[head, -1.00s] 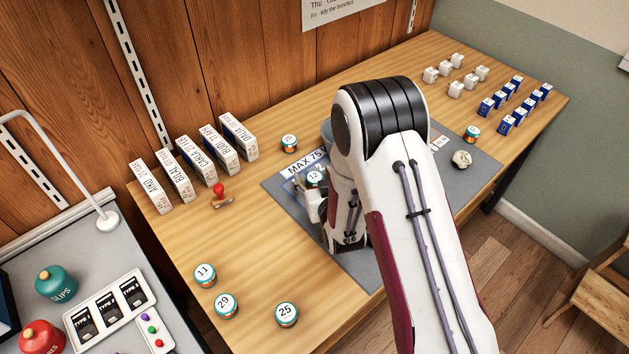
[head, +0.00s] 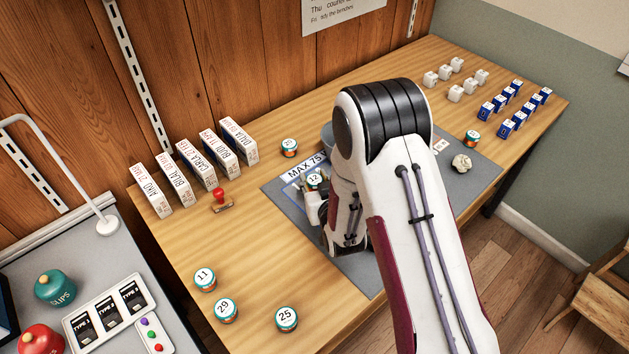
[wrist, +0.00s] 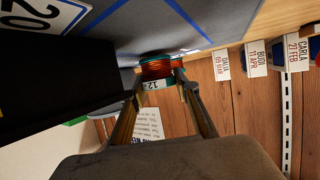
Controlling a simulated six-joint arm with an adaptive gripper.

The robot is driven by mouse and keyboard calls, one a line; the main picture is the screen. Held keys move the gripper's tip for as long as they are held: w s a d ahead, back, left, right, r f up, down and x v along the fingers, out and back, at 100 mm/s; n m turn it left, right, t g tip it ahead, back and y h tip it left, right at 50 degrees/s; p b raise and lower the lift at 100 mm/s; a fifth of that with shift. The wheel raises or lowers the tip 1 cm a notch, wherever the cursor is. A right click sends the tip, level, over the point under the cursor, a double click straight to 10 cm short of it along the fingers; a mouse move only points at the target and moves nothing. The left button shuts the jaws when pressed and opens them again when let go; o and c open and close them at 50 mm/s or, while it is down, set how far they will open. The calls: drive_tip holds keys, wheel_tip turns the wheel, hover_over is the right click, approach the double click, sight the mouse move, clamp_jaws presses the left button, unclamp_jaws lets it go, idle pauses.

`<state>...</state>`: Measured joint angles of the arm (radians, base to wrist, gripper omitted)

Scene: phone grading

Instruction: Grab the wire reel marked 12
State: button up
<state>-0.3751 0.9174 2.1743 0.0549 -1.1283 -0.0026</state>
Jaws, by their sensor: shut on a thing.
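The wire reel marked 12 (head: 314,180) has a white top label, a teal rim and copper-coloured wire. It is at the grey mat near the "MAX 75" sign. My gripper (head: 318,194) is shut on it. In the wrist view, the reel (wrist: 156,70) sits between the two fingertips of my gripper (wrist: 158,78), with its 12 label partly showing. My arm hides part of the mat around it. I cannot tell whether the reel still touches the mat.
Reels marked 11 (head: 205,279), 29 (head: 225,310) and 25 (head: 287,319) stand at the front left. Another reel (head: 289,147) stands behind the mat (head: 274,186). Upright name boxes (head: 195,165) and a red stamp (head: 221,200) are to the left. A pale lump (head: 461,163) lies right.

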sight(315, 179)
drive_tip(key=shift+r, duration=4.65)
drive_tip(key=shift+d, duration=0.1)
